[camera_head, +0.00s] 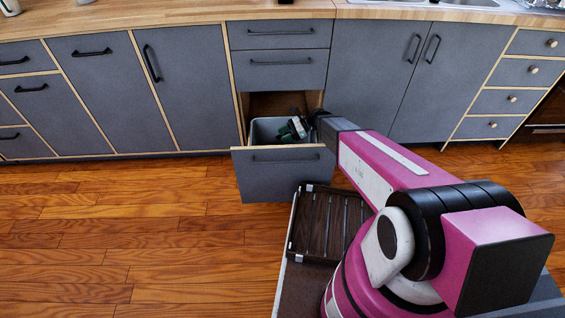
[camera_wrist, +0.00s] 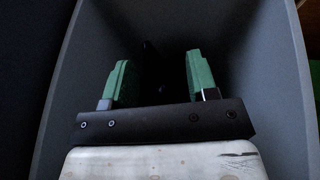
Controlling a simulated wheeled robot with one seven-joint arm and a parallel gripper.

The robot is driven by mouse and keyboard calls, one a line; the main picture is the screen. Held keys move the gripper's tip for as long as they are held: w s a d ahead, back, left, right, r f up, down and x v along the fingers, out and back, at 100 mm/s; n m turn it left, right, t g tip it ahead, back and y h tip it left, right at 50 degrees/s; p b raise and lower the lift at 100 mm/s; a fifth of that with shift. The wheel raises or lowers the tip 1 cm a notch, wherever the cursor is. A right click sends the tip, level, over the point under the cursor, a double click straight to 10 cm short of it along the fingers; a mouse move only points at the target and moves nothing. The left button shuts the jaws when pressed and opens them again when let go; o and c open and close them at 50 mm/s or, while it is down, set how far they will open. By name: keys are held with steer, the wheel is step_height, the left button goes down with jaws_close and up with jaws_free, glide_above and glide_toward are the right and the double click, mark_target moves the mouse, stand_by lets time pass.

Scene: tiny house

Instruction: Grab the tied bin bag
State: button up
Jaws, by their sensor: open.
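My gripper (camera_head: 287,131) reaches down into a grey bin (camera_head: 262,128) in the pulled-out bottom drawer. In the wrist view, its two green fingers (camera_wrist: 159,78) are spread apart inside the bin's grey walls (camera_wrist: 268,60). A narrow black shape (camera_wrist: 152,66) stands between the fingers; it may be part of the tied bin bag, but it is too dark to be sure. No clear gap or contact with the fingers can be made out. The head view does not show the bag clearly, as the bin's inside is shadowed and partly covered by my gripper.
The open drawer front (camera_head: 284,173) stands out from the grey cabinets (camera_head: 190,88), which are shut on both sides. A wooden counter (camera_head: 180,22) runs above them. My arm crosses over the drawer's right side. The wooden floor (camera_head: 120,230) at the left is clear.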

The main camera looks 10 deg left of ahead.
jaws_close()
steer(key=shift+r, duration=0.15)
stand_by(1.2)
